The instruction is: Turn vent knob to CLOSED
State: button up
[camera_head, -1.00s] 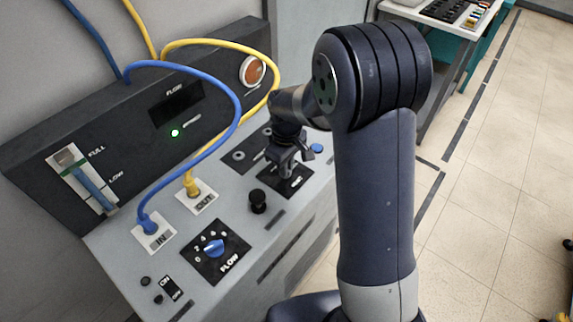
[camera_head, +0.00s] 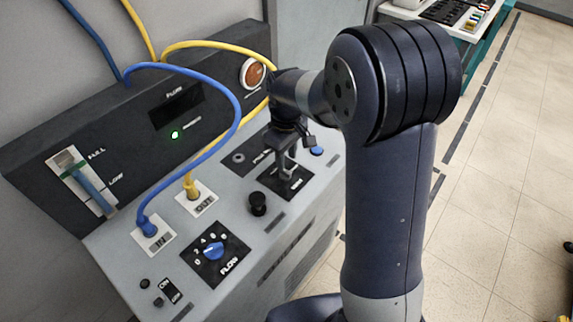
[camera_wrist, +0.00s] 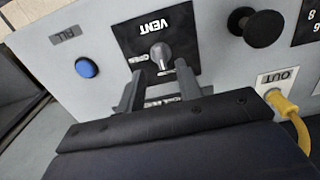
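The vent knob (camera_wrist: 160,54) is a small grey knob on a black plate (camera_wrist: 180,22) marked VENT, which appears upside down in the wrist view. A label beside the knob is too small to read. My gripper (camera_wrist: 160,69) is open, with one finger on each side of the knob's near end. I cannot tell whether the fingertips touch it. In the head view my gripper (camera_head: 285,166) is over the vent plate (camera_head: 296,186) and hides most of the knob.
A black knob (camera_head: 258,202) and the yellow hose's OUT port (camera_head: 192,190) are left of the vent plate. A blue button (camera_head: 317,150) is to its right. The blue hose (camera_head: 235,125) arches over the panel. The FLOW dial (camera_head: 213,251) is nearer.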

aim_at(286, 171)
notch_tip(286, 171, up, 6)
jog(key=shift+f, duration=0.1)
dwell(0.4)
notch_tip(286, 171, down, 11)
dwell(0.5)
